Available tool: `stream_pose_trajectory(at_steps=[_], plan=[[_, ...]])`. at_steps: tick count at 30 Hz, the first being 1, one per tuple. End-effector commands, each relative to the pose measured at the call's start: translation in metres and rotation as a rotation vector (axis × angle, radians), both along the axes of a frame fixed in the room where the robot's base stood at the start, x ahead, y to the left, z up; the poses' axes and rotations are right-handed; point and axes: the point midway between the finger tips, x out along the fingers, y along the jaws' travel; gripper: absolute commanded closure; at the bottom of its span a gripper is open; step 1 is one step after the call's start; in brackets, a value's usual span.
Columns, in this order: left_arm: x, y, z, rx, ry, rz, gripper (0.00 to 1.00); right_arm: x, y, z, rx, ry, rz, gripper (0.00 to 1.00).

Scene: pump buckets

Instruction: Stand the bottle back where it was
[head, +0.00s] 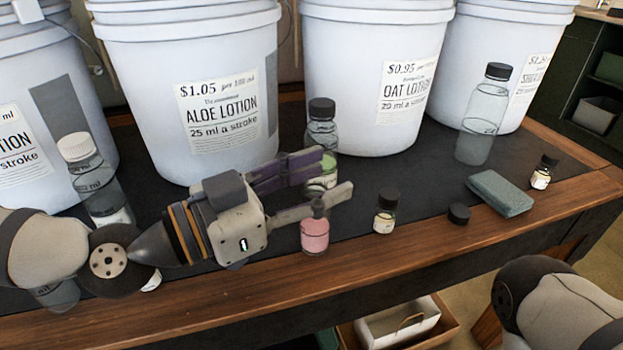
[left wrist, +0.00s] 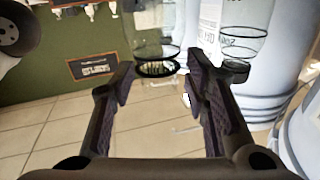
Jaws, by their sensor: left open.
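A clear bottle (head: 322,133) with a dark cap and a little green liquid stands upright on the dark mat (head: 420,180), in front of the gap between the two middle buckets. My left gripper (head: 336,177) is open, and its fingers reach across the lower part of this bottle. I cannot tell whether they touch it. In the left wrist view, the open fingers (left wrist: 178,85) point toward clear vessels, which are only partly seen. Other bottles are a clear dark-capped one (head: 482,120) at right and a white-capped one (head: 95,180) at left. My right gripper is out of view.
White lotion buckets, including aloe (head: 185,60) and oat (head: 350,70), line the back. A pink bottle (head: 315,235) stands just in front of my left fingers. Small dark-capped vials (head: 385,215) (head: 542,175), a loose cap (head: 459,213) and a green sponge (head: 500,192) are to the right.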

Motion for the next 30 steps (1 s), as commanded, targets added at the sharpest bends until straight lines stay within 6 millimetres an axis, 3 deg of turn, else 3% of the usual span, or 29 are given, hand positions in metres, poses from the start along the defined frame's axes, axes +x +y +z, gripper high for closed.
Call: stream_pose_trajectory(at_steps=[8,18,21,30], plan=[[-0.005,0.009,0.003,-0.001,0.001,0.003,0.58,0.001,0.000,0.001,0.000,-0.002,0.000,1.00],[-0.049,0.078,0.001,-0.002,0.001,0.007,0.58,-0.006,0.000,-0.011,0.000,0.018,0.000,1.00],[-0.058,0.089,0.005,-0.006,-0.002,0.002,0.58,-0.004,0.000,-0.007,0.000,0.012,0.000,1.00],[-0.066,0.101,0.003,0.001,0.001,0.000,0.58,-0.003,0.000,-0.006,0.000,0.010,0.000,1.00]])
